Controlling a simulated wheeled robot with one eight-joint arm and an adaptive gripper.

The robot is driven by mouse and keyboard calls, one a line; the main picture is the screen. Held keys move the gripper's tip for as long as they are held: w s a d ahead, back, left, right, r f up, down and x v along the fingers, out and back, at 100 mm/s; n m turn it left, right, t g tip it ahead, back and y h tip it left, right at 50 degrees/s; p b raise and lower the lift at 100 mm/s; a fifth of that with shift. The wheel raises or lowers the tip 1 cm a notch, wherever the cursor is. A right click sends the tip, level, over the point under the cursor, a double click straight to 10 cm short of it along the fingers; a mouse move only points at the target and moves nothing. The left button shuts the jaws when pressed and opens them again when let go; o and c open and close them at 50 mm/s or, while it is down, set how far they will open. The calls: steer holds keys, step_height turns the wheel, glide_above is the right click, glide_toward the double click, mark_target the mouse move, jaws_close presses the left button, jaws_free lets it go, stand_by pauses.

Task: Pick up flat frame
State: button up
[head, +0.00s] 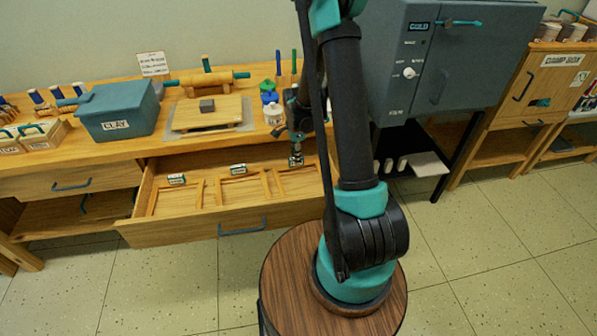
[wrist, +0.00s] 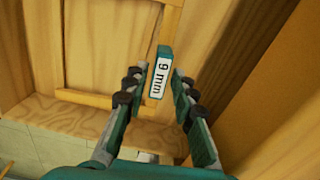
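Three flat wooden frames lie side by side in the open drawer: a left frame (head: 153,203), a middle frame (head: 219,193) and a right frame (head: 268,185). Each has a small labelled teal block at its back edge. My gripper (head: 297,148) is over the drawer's right part, at the right frame's block (head: 296,159). In the wrist view my gripper (wrist: 160,74) is open, with one finger on each side of a teal block labelled "9 mm" (wrist: 159,78). I see gaps beside the block. Wooden frame strips (wrist: 95,98) show to its left.
The drawer (head: 190,232) has raised wooden walls; its right wall is close to my gripper in the wrist view. The bench above holds a CLAY box (head: 117,112), a board with a rolling pin (head: 207,78) and small bottles (head: 272,113). A grey kiln (head: 440,60) stands right.

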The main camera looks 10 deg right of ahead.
jaws_close()
steer(key=shift+r, duration=0.15)
